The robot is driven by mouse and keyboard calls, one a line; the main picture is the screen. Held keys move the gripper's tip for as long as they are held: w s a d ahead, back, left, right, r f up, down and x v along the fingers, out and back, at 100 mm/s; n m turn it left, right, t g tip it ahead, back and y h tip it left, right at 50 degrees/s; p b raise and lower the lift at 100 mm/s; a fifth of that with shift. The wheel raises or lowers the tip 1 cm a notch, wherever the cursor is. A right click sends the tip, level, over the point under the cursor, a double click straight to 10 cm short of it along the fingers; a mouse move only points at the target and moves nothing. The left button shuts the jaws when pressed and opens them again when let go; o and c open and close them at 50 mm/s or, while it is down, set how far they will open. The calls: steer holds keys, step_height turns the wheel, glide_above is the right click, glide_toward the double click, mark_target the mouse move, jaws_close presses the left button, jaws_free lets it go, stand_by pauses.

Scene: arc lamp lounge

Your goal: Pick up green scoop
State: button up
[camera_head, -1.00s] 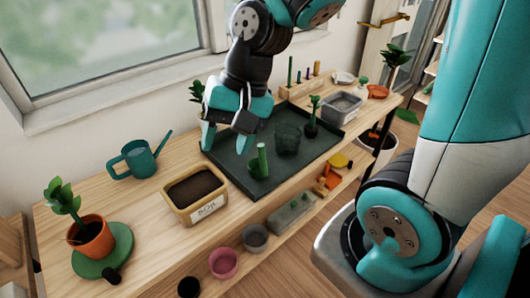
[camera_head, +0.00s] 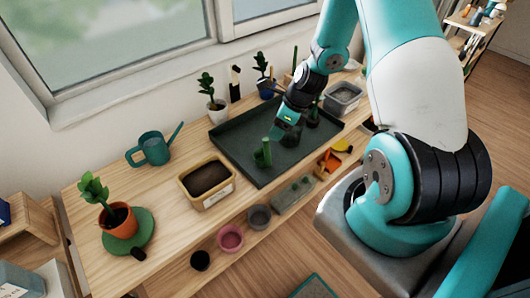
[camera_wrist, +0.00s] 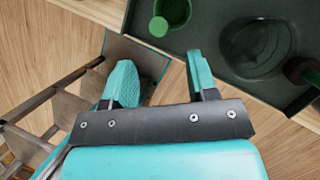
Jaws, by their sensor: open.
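The green scoop (camera_head: 262,154) stands in the dark tray (camera_head: 225,133), near its front edge, with its round handle upright. In the wrist view the scoop (camera_wrist: 176,10) shows at the top, beyond my fingertips. My gripper (camera_head: 286,117) is above the tray, to the right of the scoop and apart from it. It hides part of a dark see-through pot behind it. In the wrist view my gripper (camera_wrist: 163,78) has its two teal fingers spread, with only wood floor and a board between them.
A soil box (camera_head: 206,183), a teal watering can (camera_head: 152,149) and a potted plant (camera_head: 118,217) stand left of the tray. The pot (camera_wrist: 257,47) lies right of the scoop in the wrist view. A grey bin (camera_head: 342,98) is at the right. A lower shelf holds several pots.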

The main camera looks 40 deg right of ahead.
mark_target(266, 146)
steer(key=shift+w+p+x, duration=0.2)
steer(key=shift+p+x, duration=1.5)
steer(key=shift+x, duration=3)
steer(key=shift+r, duration=0.1)
steer(key=shift+c, duration=0.3)
jaws_close()
